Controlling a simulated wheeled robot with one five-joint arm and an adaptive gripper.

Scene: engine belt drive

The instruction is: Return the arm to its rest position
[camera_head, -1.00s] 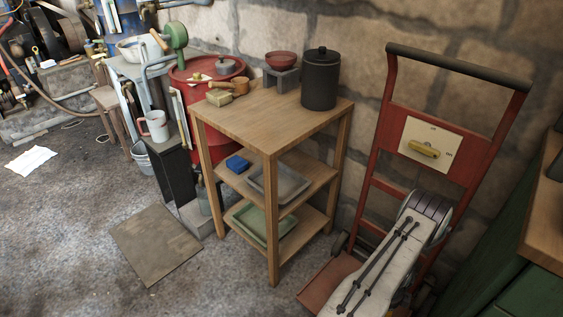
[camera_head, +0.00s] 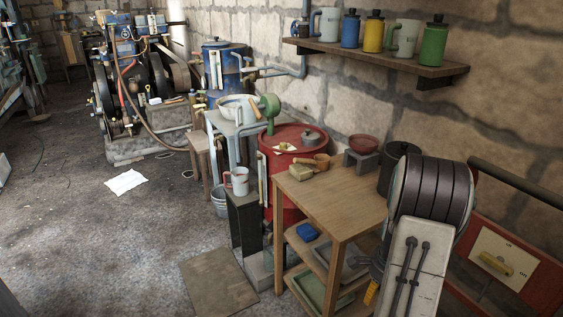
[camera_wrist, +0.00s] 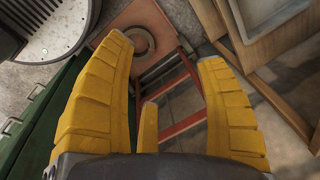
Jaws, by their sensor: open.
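My gripper (camera_wrist: 164,58) is open and empty in the wrist view, its yellow ribbed fingers spread apart with a third, shorter yellow finger between them. A small yellow part of my gripper shows at the arm's left edge; the rest is hidden behind the link.
The shelf table, with a black canister (camera_head: 396,172) on top, stands close to my arm. A green cabinet (camera_wrist: 95,88) is left in the wrist view. A wall shelf (camera_head: 400,62) holds mugs and bottles. Open floor lies left.

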